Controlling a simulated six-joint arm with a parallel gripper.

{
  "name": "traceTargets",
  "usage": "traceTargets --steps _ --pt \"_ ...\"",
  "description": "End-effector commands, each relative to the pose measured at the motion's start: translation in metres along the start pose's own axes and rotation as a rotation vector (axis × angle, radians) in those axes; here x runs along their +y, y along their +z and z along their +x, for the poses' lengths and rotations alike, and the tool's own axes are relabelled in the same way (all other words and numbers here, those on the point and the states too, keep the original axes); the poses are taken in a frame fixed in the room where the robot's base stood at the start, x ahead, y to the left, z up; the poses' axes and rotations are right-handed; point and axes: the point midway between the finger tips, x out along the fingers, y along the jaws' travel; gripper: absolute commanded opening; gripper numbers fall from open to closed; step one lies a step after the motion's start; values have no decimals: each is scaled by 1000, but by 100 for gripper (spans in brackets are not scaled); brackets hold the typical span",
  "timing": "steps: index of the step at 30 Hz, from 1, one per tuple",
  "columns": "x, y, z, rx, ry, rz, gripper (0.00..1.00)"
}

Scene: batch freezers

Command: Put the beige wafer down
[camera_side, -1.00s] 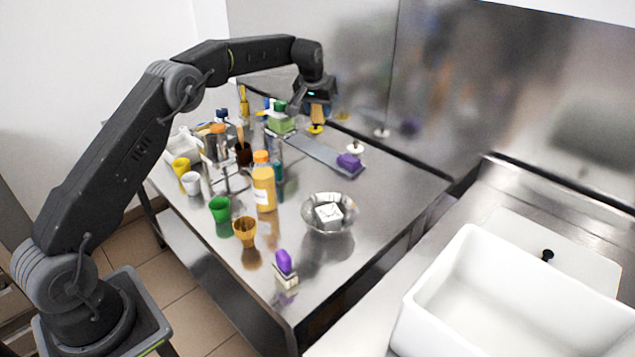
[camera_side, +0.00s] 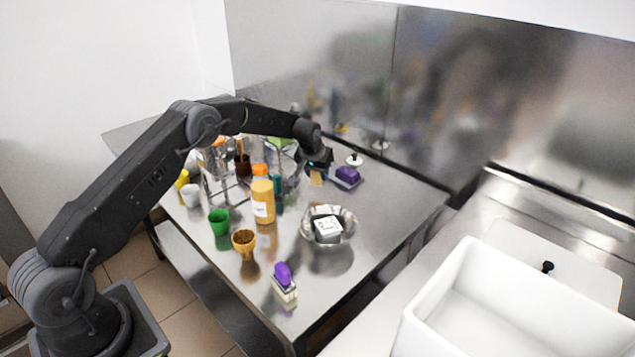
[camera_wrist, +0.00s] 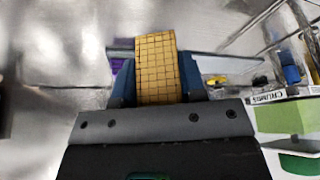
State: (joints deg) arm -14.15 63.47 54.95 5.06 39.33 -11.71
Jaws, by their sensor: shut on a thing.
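The beige wafer (camera_wrist: 158,72) is a flat tan piece with a grid pattern. In the wrist view it stands between the two blue fingers of my gripper (camera_wrist: 158,82), which is shut on it. In the side view the wafer (camera_side: 316,178) shows as a small tan patch below my gripper (camera_side: 316,168), over the far part of the steel table (camera_side: 385,215). I cannot tell whether its lower edge touches the table.
A purple block (camera_side: 347,176) lies just right of the wafer. An orange-capped bottle (camera_side: 263,203), a green cup (camera_side: 218,221) and an amber cup (camera_side: 244,243) stand left. The table's right part is clear.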

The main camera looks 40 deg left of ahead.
Motion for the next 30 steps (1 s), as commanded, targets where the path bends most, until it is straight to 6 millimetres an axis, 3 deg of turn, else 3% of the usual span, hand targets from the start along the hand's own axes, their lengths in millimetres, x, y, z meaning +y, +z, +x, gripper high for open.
traceTargets --steps 7,19,20,27,30 --pt "0 13 30 -2 -1 0 15" --pt "0 14 34 -1 -1 0 15" --pt "0 14 34 0 -1 0 39" --pt "0 14 34 0 -1 0 62" --pt "0 14 34 0 -1 0 63"
